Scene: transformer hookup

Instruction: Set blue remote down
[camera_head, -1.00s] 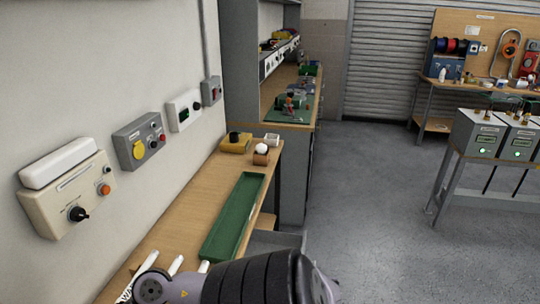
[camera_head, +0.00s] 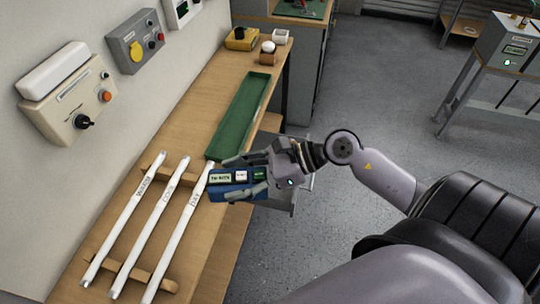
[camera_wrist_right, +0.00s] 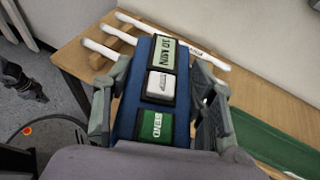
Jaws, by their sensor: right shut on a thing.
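My right gripper (camera_head: 238,178) is shut on the blue remote (camera_head: 222,193), its fingers along the two long sides. The remote shows a pale display reading "10 MIN", a white button and a green button in the right wrist view (camera_wrist_right: 127,110). The remote is at the front edge of the wooden bench (camera_head: 190,112), beside the near end of the green tray; I cannot tell whether it touches the bench. A dark jointed shape at the left edge of the wrist view may be my left gripper (camera_wrist_right: 22,85); its state is unclear.
Three labelled white rods (camera_head: 160,215) lie across wooden rests on the near bench. A long green tray (camera_head: 213,150) lies beyond the remote. Control boxes (camera_head: 66,105) hang on the wall.

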